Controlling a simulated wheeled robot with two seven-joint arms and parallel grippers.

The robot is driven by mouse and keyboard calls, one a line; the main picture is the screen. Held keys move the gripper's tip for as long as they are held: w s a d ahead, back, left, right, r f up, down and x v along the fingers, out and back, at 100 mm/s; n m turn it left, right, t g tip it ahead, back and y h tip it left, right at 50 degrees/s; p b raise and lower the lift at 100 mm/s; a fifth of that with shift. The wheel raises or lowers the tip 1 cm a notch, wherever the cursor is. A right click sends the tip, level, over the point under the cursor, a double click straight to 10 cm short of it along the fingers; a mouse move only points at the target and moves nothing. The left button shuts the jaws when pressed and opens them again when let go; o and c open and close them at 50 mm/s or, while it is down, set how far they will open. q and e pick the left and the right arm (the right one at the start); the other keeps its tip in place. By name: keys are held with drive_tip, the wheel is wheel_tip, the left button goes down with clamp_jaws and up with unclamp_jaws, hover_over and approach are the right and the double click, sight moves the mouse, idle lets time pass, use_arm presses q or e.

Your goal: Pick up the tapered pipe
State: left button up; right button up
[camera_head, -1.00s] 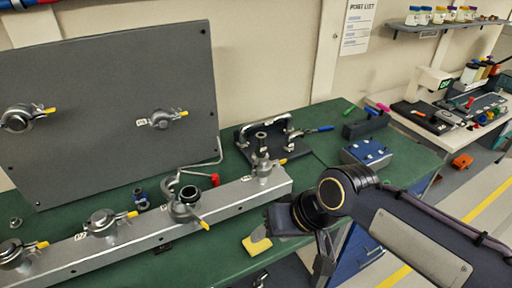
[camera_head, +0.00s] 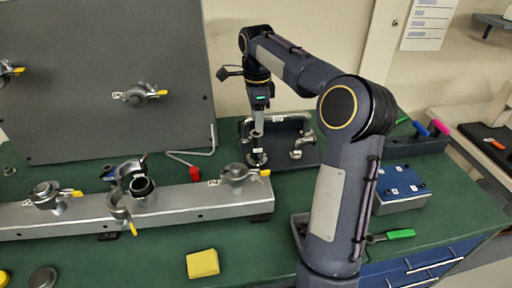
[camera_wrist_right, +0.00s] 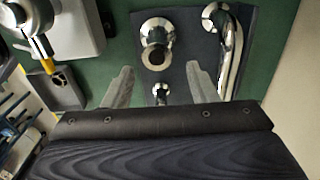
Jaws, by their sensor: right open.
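The tapered pipe (camera_head: 257,157) looks like the upright steel piece with round flanges at the front left of a dark board (camera_head: 281,158) on the green bench. In the right wrist view it (camera_wrist_right: 157,45) stands beyond the fingertips, above the middle. My right gripper (camera_head: 257,130) points down over the board, just above the pipe; its arm arches in from the right. In the right wrist view its two fingers (camera_wrist_right: 160,88) are spread apart with nothing held. The gripper partly hides the pipe's top in the head view. My left gripper is not in view.
A bent pipe (camera_head: 303,145) and a U-shaped pipe (camera_wrist_right: 230,45) share the board. A metal rail (camera_head: 90,215) with clamps lies to the left, with a red-handled hex key (camera_head: 183,160) behind it. A yellow block (camera_head: 202,263) and blue box (camera_head: 398,187) are on the bench.

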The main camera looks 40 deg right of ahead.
sight(257, 134)
wheel_tip(257, 134, down, 7)
drive_tip(key=shift+s+a, duration=0.15)
drive_tip(key=c, duration=1)
drive_tip(key=shift+o, duration=0.2)
wheel_tip(257, 134, up, 10)
drive_tip(key=shift+r+p, duration=0.1)
drive_tip(key=shift+p, duration=0.25)
